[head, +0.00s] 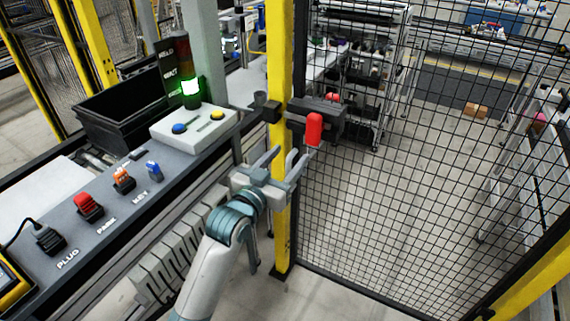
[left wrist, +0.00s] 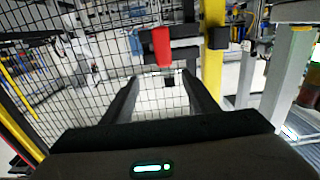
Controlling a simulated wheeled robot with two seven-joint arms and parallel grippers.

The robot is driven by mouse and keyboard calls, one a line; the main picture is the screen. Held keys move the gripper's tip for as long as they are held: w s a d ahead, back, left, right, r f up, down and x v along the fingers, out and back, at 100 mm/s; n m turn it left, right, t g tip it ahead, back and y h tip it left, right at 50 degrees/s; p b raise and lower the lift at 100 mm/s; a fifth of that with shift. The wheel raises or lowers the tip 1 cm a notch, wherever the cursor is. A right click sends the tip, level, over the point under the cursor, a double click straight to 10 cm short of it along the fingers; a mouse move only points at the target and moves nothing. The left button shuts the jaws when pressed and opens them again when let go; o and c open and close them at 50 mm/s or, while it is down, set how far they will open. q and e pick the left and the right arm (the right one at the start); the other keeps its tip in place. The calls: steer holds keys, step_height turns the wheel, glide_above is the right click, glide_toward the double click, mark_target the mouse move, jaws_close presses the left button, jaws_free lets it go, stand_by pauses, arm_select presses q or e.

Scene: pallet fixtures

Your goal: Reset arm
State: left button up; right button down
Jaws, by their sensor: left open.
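My left gripper (head: 286,160) is open and empty, in front of the yellow fence post (head: 279,70). Its fingers point up toward a red handle (head: 314,129) on a dark latch block (head: 322,115) mounted at the fence gate. In the left wrist view the red handle (left wrist: 162,47) stands beyond the tips of my open left gripper (left wrist: 160,80), roughly centred between them; no contact shows. My right gripper is in neither view.
A grey console (head: 120,215) at the left carries plug, park and key fixtures. A white button box (head: 194,127), a black bin (head: 122,110) and a signal tower lit green (head: 191,86) stand behind them. Black mesh fence (head: 420,170) fills the right side.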

arm_select(q)
steer(key=shift+s+a, duration=0.2)
steer(key=shift+s, duration=0.25)
steer(key=s+a+f+n+g+y, duration=0.1)
steer(key=s+a+f+g, duration=0.1)
steer(key=f, duration=1.1)
steer(key=s+a+f+g+y+b, duration=0.1)
steer(key=a+f+y, duration=0.1)
steer(key=f, duration=1)
steer(key=s+a+f+n+g+y, duration=0.1)
steer(key=s+a+f+g, duration=0.1)
steer(key=f, duration=1.1)
steer(key=s+a+f+g+y+b, duration=0.1)
steer(key=s+a+f+g, duration=0.15)
steer(key=s+f, duration=0.65)
steer(key=s+a+f+g+y, duration=0.1)
steer(key=s+a+f, duration=0.2)
steer(key=s+f, duration=0.55)
steer(key=s+a+f+g, duration=0.2)
steer(key=s+f, duration=0.5)
steer(key=s, duration=0.6)
steer(key=s+a+f+g+y+b, duration=0.1)
steer(key=s+a+f, duration=0.3)
steer(key=s, duration=0.9)
steer(key=s+a+f+g, duration=0.3)
steer(key=s+f+g, duration=0.1)
steer(key=s+f, duration=0.7)
steer(key=shift+s, duration=0.9)
